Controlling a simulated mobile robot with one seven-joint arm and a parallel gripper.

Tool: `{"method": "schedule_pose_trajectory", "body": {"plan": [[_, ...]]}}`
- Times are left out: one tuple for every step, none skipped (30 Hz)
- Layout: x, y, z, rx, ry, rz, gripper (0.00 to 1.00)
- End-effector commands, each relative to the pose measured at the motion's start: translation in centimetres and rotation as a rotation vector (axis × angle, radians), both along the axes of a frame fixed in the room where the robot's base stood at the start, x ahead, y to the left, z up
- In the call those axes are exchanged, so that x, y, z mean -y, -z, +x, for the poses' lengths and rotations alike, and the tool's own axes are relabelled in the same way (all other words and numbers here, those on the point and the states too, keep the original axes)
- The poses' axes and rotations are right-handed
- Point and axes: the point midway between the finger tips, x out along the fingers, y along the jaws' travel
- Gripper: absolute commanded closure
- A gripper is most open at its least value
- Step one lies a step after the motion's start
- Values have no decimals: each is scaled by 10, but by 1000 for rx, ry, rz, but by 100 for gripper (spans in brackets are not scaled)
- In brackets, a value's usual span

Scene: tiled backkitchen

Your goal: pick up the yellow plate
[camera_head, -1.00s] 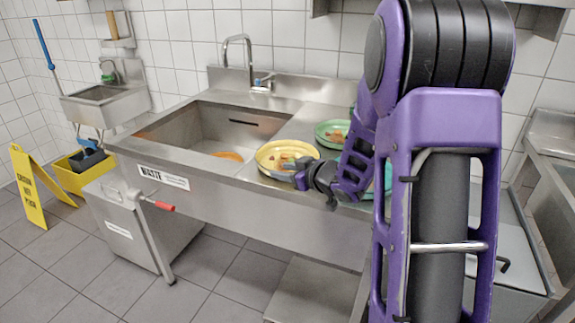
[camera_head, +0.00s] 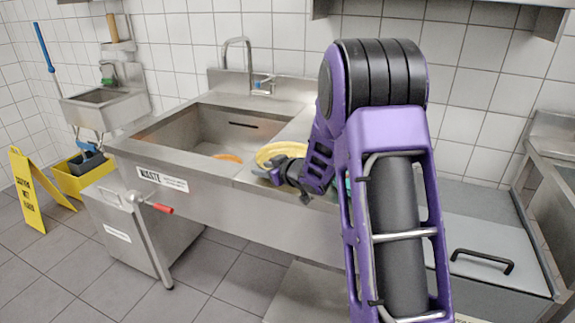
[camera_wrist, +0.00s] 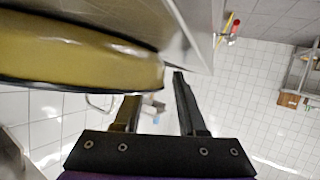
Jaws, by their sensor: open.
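The yellow plate (camera_head: 283,150) is at the sink's right front edge in the head view, partly hidden by my arm and gripper. Its yellow side and rim (camera_wrist: 75,58) fill the upper left of the wrist view, close to the fingers. My gripper (camera_head: 272,174) is at the plate's near edge. In the wrist view the two fingers (camera_wrist: 156,86) are spread apart, with the plate's rim just beyond the left finger's tip. I cannot tell whether the rim lies between the fingers or whether they touch it.
An orange item (camera_head: 228,158) lies in the steel sink basin (camera_head: 190,132), left of the plate. A faucet (camera_head: 250,60) stands behind. A red-handled lever (camera_head: 162,208) sticks out at the front left. A grey lidded bin (camera_head: 485,240) stands at right.

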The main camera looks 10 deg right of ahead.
Motion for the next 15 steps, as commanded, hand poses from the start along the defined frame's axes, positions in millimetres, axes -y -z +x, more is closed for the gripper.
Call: {"method": "schedule_pose_trajectory", "body": {"plan": [[0, 0, 0, 0, 0, 0, 61], [0, 0, 0, 0, 0, 0, 67], [0, 0, 0, 0, 0, 0, 74], [0, 0, 0, 0, 0, 0, 79], [0, 0, 0, 0, 0, 0, 85], [0, 0, 0, 0, 0, 0, 92], [0, 0, 0, 0, 0, 0, 97], [0, 0, 0, 0, 0, 0, 100], [0, 0, 0, 0, 0, 0, 100], [0, 0, 0, 0, 0, 0, 100], [0, 0, 0, 0, 0, 0, 100], [0, 0, 0, 0, 0, 0, 100], [0, 0, 0, 0, 0, 0, 100], [0, 0, 0, 0, 0, 0, 100], [0, 0, 0, 0, 0, 0, 100]]}}
